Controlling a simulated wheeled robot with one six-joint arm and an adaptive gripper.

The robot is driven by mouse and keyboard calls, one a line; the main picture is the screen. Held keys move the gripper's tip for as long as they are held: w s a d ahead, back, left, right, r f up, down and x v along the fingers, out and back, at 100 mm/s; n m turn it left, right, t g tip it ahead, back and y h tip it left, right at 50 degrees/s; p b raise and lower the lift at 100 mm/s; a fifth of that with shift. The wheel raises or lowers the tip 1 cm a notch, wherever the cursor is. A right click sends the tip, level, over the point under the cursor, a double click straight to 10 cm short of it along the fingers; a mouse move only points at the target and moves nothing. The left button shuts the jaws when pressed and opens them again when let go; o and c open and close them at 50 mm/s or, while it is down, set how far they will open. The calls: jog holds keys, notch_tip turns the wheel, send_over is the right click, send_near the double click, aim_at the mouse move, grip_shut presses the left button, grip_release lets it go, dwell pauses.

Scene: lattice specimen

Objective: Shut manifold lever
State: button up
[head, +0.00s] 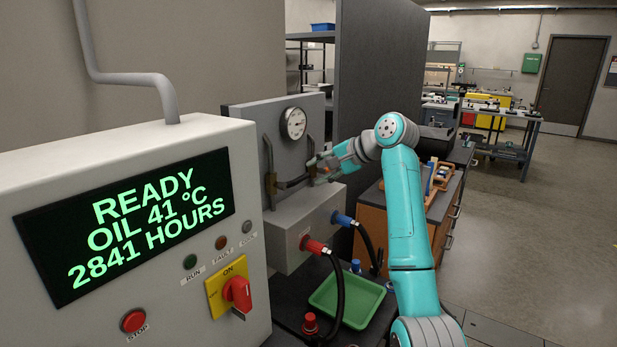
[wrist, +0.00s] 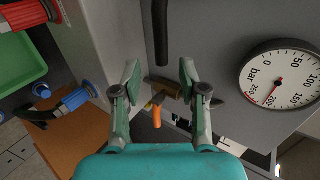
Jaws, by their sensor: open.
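The manifold (head: 290,222) is a grey block under a grey back panel with a dial gauge (head: 293,123). In the wrist view, a brass valve (wrist: 163,87) with an orange-ended lever (wrist: 157,112) shows between my fingers. The lever's orange end points down in that picture, toward my palm. My gripper (head: 318,168) is at the panel, below and right of the gauge in the head view. My gripper (wrist: 160,78) is open, one finger on each side of the valve. I cannot tell whether a finger touches it. In the head view my fingers partly hide the lever.
A red hose coupling (head: 314,246) and a blue one (head: 342,219) stick out of the manifold's front. A green tray (head: 347,300) lies below. The control cabinet (head: 110,150) stands at the left. Dark pipes run down the panel beside the valve. Open floor is at the right.

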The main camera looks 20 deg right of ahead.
jog(key=v, duration=0.6)
dwell(0.4)
